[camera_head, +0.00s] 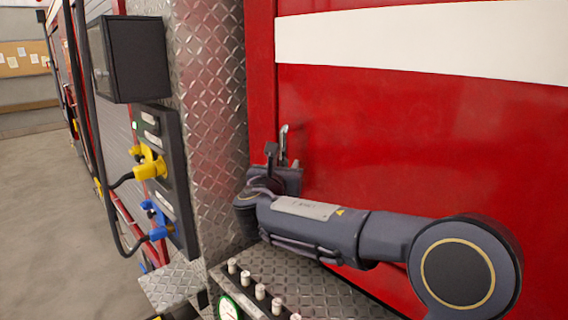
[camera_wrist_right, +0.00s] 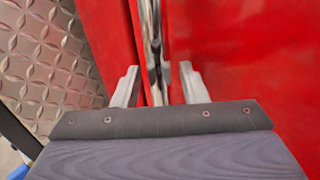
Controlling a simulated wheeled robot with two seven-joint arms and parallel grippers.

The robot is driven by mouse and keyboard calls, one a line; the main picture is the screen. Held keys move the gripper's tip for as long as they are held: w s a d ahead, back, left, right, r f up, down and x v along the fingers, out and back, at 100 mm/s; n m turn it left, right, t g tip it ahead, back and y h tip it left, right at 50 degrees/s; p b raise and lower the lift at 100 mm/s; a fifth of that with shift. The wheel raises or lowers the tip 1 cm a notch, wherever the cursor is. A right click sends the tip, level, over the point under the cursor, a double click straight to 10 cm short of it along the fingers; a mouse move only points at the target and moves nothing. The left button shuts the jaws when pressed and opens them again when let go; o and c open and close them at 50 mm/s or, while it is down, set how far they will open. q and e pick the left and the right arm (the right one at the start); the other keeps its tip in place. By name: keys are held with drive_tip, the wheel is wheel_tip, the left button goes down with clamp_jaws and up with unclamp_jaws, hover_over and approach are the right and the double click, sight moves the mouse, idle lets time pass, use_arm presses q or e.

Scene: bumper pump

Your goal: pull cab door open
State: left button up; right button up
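The cab door (camera_head: 420,130) is the large red panel with a white band, and it looks shut. Its slim metal handle (camera_head: 284,132) stands upright near the left edge of the door. My right gripper (camera_head: 279,158) is at the handle, partly hidden by its own wrist. In the right wrist view the handle (camera_wrist_right: 153,45) runs down between the two fingers of this gripper (camera_wrist_right: 160,84). The fingers are apart, with a gap on each side of the handle. My left gripper is in neither view.
A diamond-plate metal pillar (camera_head: 208,110) stands left of the door. A side panel (camera_head: 165,165) carries yellow and blue fittings, with a dark box (camera_head: 138,60) above. A ledge with several white knobs (camera_head: 260,291) lies below my right arm. Open floor (camera_head: 45,210) is at the left.

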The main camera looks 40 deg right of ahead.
drive_tip(key=shift+w+d, duration=0.15)
drive_tip(key=shift+d, duration=0.05)
drive_tip(key=shift+c, duration=0.2)
clamp_jaws()
drive_tip(key=shift+a, duration=0.15)
